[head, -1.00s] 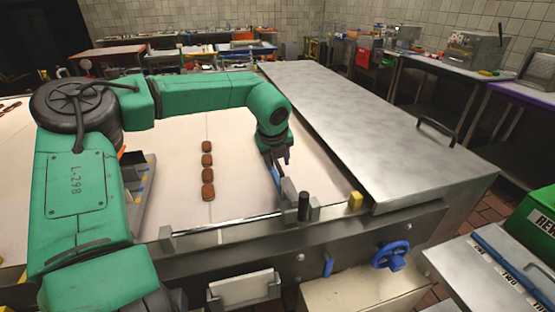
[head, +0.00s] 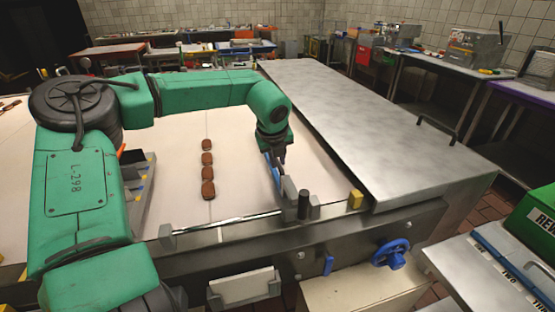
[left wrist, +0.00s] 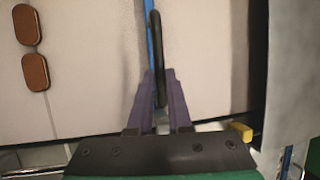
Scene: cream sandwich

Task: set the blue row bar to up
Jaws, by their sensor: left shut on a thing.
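The blue row bar (head: 275,175) is a narrow blue strip over the pale belt, close to the steel cover. It runs away from the front rail and also shows in the left wrist view (left wrist: 151,45). My left gripper (head: 280,158) reaches it from above. In the left wrist view the two dark purple fingers (left wrist: 156,85) are shut around a black looped handle (left wrist: 156,40) beside the blue strip. Whether the bar is raised or lowered is hard to tell. My right gripper is not in view.
Several brown biscuits (head: 207,172) lie in a row on the belt (head: 235,165), left of the bar. A large steel cover (head: 385,125) bounds the right side. A front rail carries a black knob (head: 303,205) and a yellow block (head: 355,199). A blue handwheel (head: 390,254) sits below.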

